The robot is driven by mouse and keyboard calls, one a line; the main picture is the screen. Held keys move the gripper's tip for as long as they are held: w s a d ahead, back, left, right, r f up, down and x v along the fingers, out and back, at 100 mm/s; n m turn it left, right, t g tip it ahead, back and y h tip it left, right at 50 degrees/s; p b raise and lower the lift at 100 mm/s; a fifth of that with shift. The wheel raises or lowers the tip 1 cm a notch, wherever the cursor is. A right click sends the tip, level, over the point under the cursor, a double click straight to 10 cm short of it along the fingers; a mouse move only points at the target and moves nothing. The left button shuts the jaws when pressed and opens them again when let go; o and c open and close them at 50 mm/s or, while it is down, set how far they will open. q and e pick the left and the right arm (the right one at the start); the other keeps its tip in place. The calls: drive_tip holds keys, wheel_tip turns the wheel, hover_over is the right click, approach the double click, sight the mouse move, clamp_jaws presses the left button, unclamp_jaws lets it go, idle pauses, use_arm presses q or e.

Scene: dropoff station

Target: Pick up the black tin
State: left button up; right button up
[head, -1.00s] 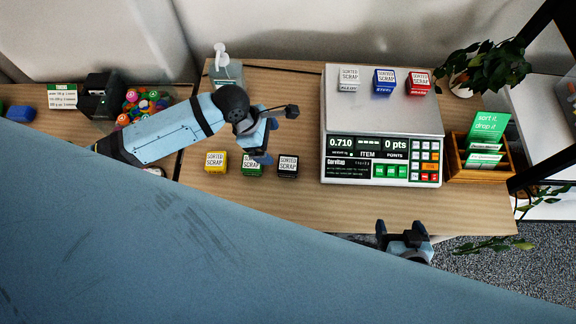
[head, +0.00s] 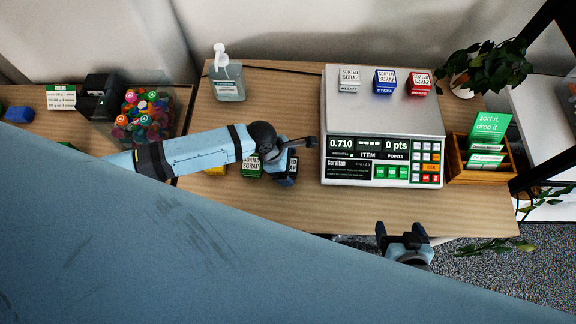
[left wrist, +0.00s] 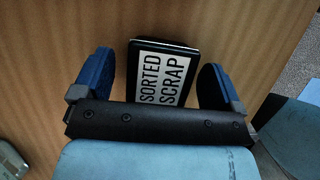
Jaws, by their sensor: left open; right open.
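The black tin (head: 291,169) stands on the wooden table left of the scale, partly hidden by my left gripper in the head view. In the left wrist view the black tin (left wrist: 163,72), with its white "SORTED SCRAP" label, lies between the two blue fingers. My left gripper (head: 299,158) is open around the tin, with a gap showing on each side in the left wrist view. My right gripper (head: 402,230) is open and empty at the table's front edge, below the scale.
A green tin (head: 251,168) stands close left of the black tin, and a yellow tin (head: 215,171) is mostly hidden behind my arm. The scale (head: 383,118) carries grey, blue and red tins. A sanitizer bottle (head: 228,80) stands at the back.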

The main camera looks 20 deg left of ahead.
use_arm(q)
drive_tip(key=shift+d+f, duration=0.1)
drive_tip(key=shift+f, duration=0.25)
drive_tip(key=c, duration=1)
drive_tip(key=shift+r, duration=0.1)
drive_tip(key=shift+c, duration=0.2)
